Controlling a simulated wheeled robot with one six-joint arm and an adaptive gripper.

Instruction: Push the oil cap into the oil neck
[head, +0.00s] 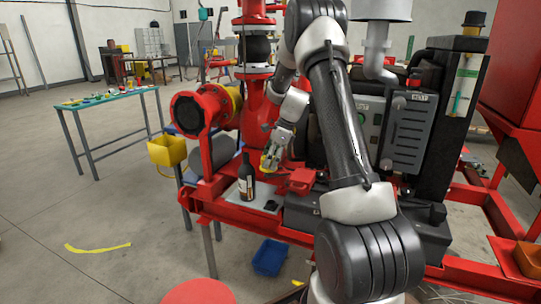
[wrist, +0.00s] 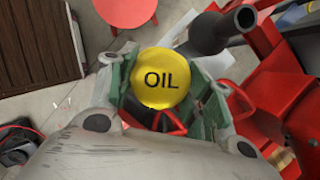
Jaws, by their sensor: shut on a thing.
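The oil cap (wrist: 161,80) is a round yellow disc marked OIL, with its face turned to the wrist camera. My gripper (wrist: 164,92) is shut on it, with a green-lined finger on each side. In the head view my gripper (head: 271,158) holds the yellow cap (head: 267,163) in the air, right of and above a dark bottle. The oil neck is not clearly seen in either view. My gripper and arm cover part of the skid, and the cap hides what lies behind it in the wrist view.
The dark bottle (head: 246,177) stands upright on the red skid frame (head: 228,207); it also shows in the wrist view (wrist: 209,33). Red pump piping (head: 262,112) rises behind my gripper. A yellow bin (head: 167,151) hangs at left. A blue bin (head: 270,257) sits on the floor.

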